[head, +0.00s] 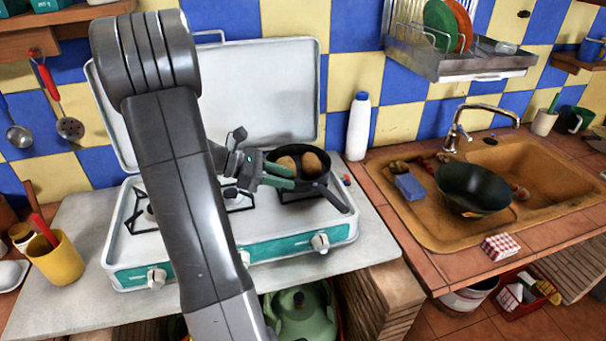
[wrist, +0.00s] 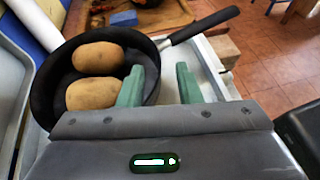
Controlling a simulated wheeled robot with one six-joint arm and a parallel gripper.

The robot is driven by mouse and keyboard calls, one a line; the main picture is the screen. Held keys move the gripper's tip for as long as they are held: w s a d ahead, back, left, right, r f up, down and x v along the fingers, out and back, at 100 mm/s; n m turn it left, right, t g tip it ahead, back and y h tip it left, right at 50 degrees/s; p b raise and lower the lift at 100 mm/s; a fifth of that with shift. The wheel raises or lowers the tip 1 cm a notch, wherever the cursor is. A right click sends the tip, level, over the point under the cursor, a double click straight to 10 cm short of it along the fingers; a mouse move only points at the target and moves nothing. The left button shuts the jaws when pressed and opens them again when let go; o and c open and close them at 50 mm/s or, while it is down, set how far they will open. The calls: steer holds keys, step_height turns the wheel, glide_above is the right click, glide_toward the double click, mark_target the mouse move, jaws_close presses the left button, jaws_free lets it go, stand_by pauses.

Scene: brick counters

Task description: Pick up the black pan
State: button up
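The black pan (head: 313,183) sits on the right burner of the white and teal stove, with two brown potatoes (head: 312,163) in it. Its dark handle points toward the front right in the head view. In the wrist view the pan (wrist: 45,103) is at upper left and its handle (wrist: 205,23) runs to the upper right. My gripper (head: 290,177) has green fingers and is open and empty at the pan's near left side. In the wrist view my gripper (wrist: 160,82) has one finger over the pan's rim and the other outside it. Contact cannot be told.
The stove's raised lid (head: 265,85) stands behind the pan, with a white bottle (head: 358,125) right of it. A sink (head: 545,170) at right holds a dark bowl-shaped vessel (head: 472,185). A blue sponge (head: 409,187) lies at its edge. A yellow cup (head: 58,262) stands at left.

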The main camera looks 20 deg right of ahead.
mark_target(297, 180)
steer(key=x, duration=0.4)
steer(key=shift+w+f, duration=0.1)
steer(key=shift+w, duration=0.1)
jaws_close()
stand_by(1.2)
